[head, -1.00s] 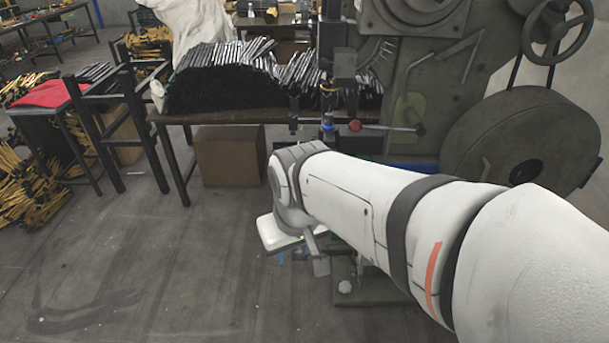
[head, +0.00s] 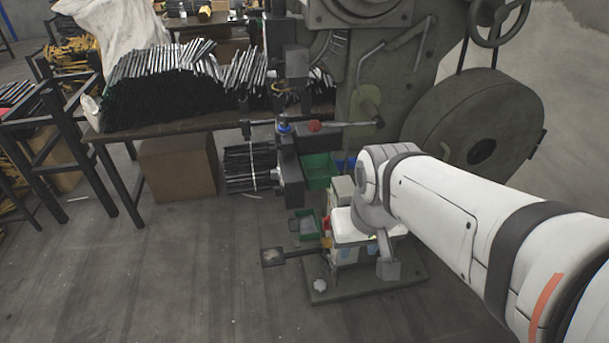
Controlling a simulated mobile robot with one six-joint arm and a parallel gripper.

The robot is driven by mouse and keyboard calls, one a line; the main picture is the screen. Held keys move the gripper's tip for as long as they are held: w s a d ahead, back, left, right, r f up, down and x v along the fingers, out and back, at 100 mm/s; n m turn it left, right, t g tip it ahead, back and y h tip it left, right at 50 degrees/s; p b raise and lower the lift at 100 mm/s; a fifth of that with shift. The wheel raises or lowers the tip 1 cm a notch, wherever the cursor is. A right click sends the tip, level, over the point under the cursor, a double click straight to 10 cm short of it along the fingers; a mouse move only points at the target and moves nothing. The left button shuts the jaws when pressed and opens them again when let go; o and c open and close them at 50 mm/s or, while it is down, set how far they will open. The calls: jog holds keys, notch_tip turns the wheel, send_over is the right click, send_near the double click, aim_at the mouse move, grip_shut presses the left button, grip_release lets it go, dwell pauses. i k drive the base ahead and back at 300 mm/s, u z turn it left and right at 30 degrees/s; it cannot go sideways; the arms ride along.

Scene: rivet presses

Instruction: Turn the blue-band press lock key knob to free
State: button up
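The green-grey press (head: 375,85) stands right of centre in the head view. A blue band (head: 283,128) shows on its dark upright tooling, beside a lever with a red ball (head: 314,126). I cannot make out a lock key knob or its setting. My white arm reaches in from the lower right, and its wrist (head: 375,190) is in front of the press's lower part. My gripper's fingers do not show; the wrist end points down and away, so whether they are open or shut is hidden. The wrist also covers part of the press base.
A bench (head: 125,130) with stacked dark metal strips stands left of the press, a cardboard box (head: 178,168) under it. Green bins (head: 319,171) and a pedal (head: 273,257) are by the press base. A large flywheel (head: 480,130) is at right. The floor at front left is clear.

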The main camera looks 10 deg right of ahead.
aim_at(326, 242)
jog(key=z, duration=0.05)
jog(key=i, duration=0.5)
jog(key=z, duration=0.1)
jog(key=k, duration=0.55)
jog(key=u, duration=1.65)
jog(key=i, duration=0.6)
jog(key=z, duration=1.45)
